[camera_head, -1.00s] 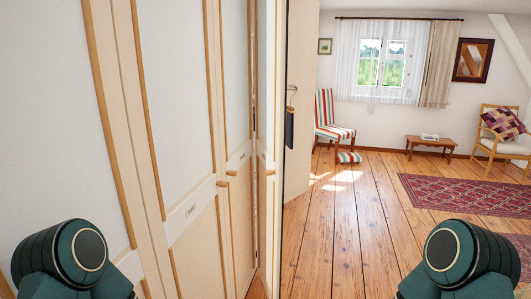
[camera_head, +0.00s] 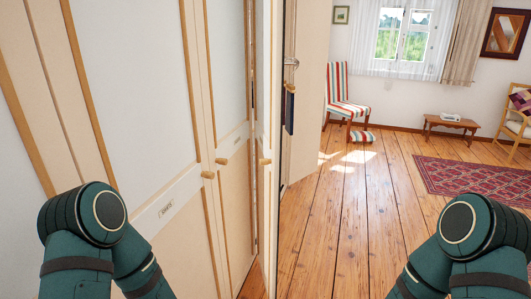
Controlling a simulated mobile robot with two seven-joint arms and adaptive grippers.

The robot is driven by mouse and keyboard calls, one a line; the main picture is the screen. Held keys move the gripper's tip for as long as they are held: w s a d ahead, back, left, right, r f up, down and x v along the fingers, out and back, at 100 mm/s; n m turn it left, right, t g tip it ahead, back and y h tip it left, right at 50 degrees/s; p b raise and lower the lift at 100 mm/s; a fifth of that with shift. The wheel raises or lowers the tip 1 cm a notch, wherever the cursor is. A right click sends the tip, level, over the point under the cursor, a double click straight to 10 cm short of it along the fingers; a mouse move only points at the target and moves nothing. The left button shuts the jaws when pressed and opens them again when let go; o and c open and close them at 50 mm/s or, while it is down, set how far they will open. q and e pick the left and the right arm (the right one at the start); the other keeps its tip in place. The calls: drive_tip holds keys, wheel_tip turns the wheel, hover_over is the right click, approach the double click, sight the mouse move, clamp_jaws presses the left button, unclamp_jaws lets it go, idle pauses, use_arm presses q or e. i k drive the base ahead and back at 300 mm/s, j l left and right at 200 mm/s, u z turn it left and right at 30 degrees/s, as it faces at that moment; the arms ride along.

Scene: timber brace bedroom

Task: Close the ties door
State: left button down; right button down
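A white wardrobe with wooden trim fills the left side. One of its doors (camera_head: 147,90) is flat with the front and has a small label (camera_head: 166,210) that I cannot read. A narrower door (camera_head: 230,75) stands beyond it, also in line with the front. Another door (camera_head: 269,110) stands out from the wardrobe and shows nearly edge-on, with a small wooden knob (camera_head: 264,161). I cannot tell which door is the ties door; no ties are clearly seen. My upper arm parts show at the lower left and lower right, apart from the doors. Both grippers are out of view.
A cream panel (camera_head: 312,95) stands behind the edge-on door, with a dark blue thing (camera_head: 290,110) hanging by a metal handle. A striped chair (camera_head: 346,95), a small table (camera_head: 451,124) and a red rug (camera_head: 475,178) lie further back. The plank floor (camera_head: 345,230) between is clear.

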sight(269, 17)
drive_tip(key=i+l, duration=0.35)
drive_tip(key=i, duration=0.2)
drive_tip(key=i+l, duration=0.35)
drive_tip(key=i, duration=0.15)
drive_tip(key=u, duration=0.05)
